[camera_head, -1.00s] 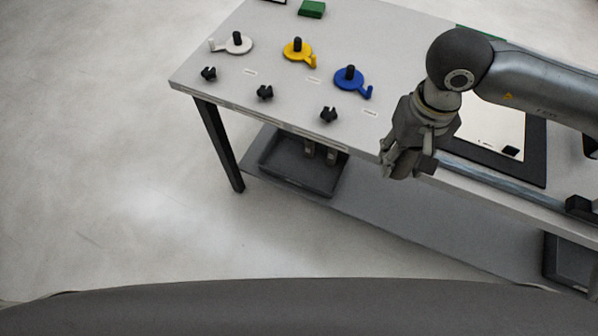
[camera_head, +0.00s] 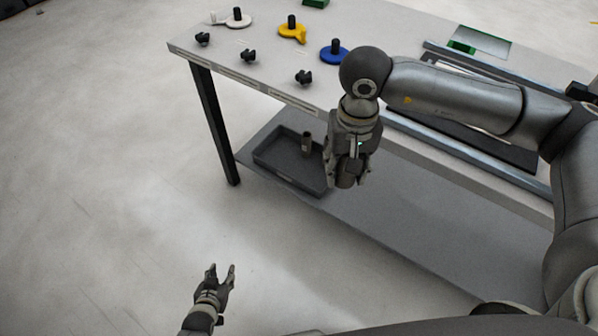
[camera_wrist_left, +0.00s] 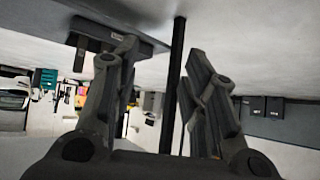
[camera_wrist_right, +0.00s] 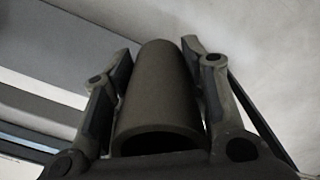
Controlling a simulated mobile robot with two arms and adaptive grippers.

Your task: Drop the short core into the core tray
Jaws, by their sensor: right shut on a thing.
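The short core is a dark grey-brown hollow tube (camera_wrist_right: 158,95) held between the fingers of my right gripper; its end shows in the head view (camera_head: 346,181). My right gripper (camera_head: 347,178) is shut on it, in front of the table's edge and just right of the core tray. The core tray (camera_head: 284,176) is a dark, shallow tray on the lower shelf. Another core (camera_head: 306,143) stands upright in it. The tray's right end is partly hidden by my right gripper. My left gripper (camera_head: 222,272) is open and empty, low over the floor; its spread fingers show in the left wrist view (camera_wrist_left: 160,75).
The table (camera_head: 222,45) carries white (camera_head: 238,21), yellow (camera_head: 292,31) and blue (camera_head: 333,54) handled discs and several black knobs along its edge. A black table leg (camera_head: 215,125) stands left of the tray. The lower shelf (camera_head: 420,215) is clear right of the tray.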

